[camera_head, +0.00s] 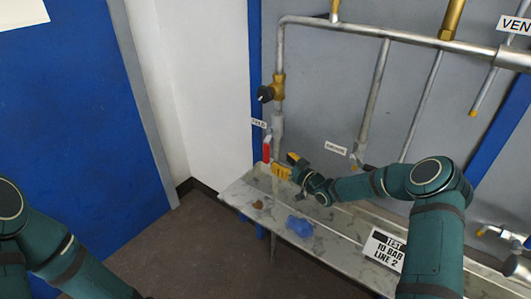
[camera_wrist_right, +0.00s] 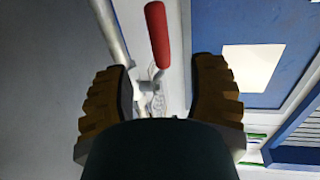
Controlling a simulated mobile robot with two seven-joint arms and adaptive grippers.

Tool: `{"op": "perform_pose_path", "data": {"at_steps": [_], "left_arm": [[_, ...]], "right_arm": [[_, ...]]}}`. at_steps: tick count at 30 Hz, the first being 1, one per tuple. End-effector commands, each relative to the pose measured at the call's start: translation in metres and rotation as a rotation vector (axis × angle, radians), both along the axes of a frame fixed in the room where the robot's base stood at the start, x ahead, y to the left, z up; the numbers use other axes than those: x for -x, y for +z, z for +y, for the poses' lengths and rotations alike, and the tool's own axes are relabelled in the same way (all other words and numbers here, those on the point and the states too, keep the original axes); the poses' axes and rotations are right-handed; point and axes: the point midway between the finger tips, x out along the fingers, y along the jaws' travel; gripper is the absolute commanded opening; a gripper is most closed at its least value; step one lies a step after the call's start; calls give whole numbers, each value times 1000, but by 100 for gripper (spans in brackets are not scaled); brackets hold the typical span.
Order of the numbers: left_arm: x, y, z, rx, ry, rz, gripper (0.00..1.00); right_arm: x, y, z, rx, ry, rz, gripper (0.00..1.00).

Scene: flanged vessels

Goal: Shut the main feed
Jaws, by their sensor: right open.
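A red lever handle (camera_head: 267,148) stands upright on the left vertical pipe (camera_head: 277,124), below a small white label (camera_head: 258,123) whose text is too small to read surely. In the right wrist view the red handle (camera_wrist_right: 157,35) lies ahead of the fingers, with its metal stem and valve body (camera_wrist_right: 152,95) between them in the picture. My right gripper (camera_head: 287,164) has yellow-brown ribbed fingers and is just right of the handle. Its fingers (camera_wrist_right: 160,95) are open and empty; contact with the handle is not visible. My left arm shows at the lower left; its gripper is out of view.
A brass valve with a black knob (camera_head: 270,92) sits higher on the same pipe. A shelf (camera_head: 240,190) below carries a blue object (camera_head: 300,226), a brown piece (camera_head: 258,204) and a "TEST 10 BAR LINE 2" sign (camera_head: 386,248). More pipes (camera_head: 374,90) stand to the right.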

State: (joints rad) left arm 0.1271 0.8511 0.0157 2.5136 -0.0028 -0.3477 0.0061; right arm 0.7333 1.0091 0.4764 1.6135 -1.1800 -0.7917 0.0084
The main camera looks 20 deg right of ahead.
Motion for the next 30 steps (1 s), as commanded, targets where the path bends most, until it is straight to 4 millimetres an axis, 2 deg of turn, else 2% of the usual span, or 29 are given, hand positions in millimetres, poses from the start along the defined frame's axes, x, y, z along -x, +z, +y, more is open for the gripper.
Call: {"op": "perform_pose_path", "data": {"at_steps": [6, 12, 18, 27, 29, 30], "left_arm": [[-1, -5, 0, 0, 1, -2, 47], [-2, -7, 0, 0, 1, -4, 47], [-2, -8, 0, -1, 2, -5, 47], [-2, -8, 0, -1, 2, -5, 47], [-2, -8, 0, -1, 2, -5, 47], [-2, -8, 0, -1, 2, -5, 47]], "right_arm": [[-39, -1, 21, -1, 2, -2, 57], [-64, -1, 33, 1, 1, 0, 57], [-74, 0, 38, 1, 0, 0, 57], [-75, 0, 38, 0, 0, 1, 56], [-75, 0, 38, 0, 0, 1, 35], [-75, 0, 38, 0, 0, 1, 20]]}}
